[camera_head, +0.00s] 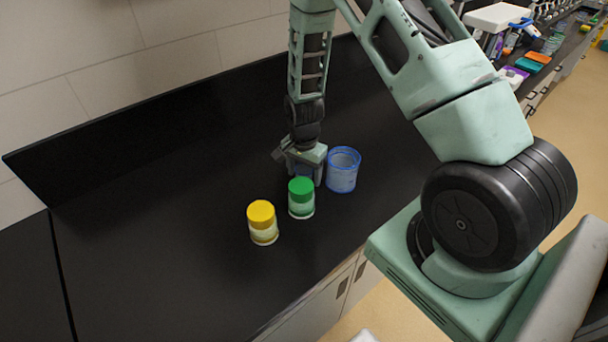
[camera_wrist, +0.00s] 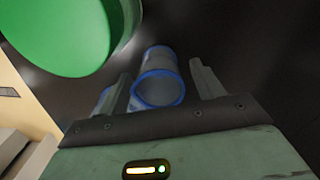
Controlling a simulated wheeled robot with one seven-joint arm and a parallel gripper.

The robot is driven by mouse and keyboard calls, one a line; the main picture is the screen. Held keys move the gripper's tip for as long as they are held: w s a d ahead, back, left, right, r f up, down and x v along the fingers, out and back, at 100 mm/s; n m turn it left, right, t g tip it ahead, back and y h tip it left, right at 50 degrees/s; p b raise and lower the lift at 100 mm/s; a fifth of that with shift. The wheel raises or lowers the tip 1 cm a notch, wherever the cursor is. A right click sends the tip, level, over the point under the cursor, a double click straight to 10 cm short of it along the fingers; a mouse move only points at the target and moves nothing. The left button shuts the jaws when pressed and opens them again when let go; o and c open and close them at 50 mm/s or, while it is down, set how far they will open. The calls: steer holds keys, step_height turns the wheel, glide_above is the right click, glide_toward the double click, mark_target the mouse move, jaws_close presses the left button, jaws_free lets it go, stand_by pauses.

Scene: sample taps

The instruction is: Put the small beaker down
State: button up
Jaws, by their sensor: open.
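A small clear beaker with a blue rim (camera_wrist: 160,88) stands between my open fingers in the wrist view (camera_wrist: 160,68), with dark gaps showing at both sides. In the head view my gripper (camera_head: 305,176) points down at the black counter, and a bit of blue (camera_head: 303,169) shows between its fingers. The rest of the small beaker is hidden there by my gripper. A larger blue-rimmed beaker (camera_head: 343,175) stands upright just right of my gripper. Part of another blue-edged vessel (camera_wrist: 106,99) shows behind the left finger in the wrist view.
A green-lidded jar (camera_head: 301,199) stands close in front of my gripper; its lid (camera_wrist: 70,30) fills the wrist view's upper left. A yellow-lidded jar (camera_head: 262,224) stands farther left. The black counter (camera_head: 150,220) is clear to the left, with a raised back edge behind.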

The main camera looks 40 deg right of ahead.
steer(key=shift+f, duration=0.25)
steer(key=shift+c, duration=0.4)
steer(key=c, duration=1)
steer(key=shift+c, duration=0.2)
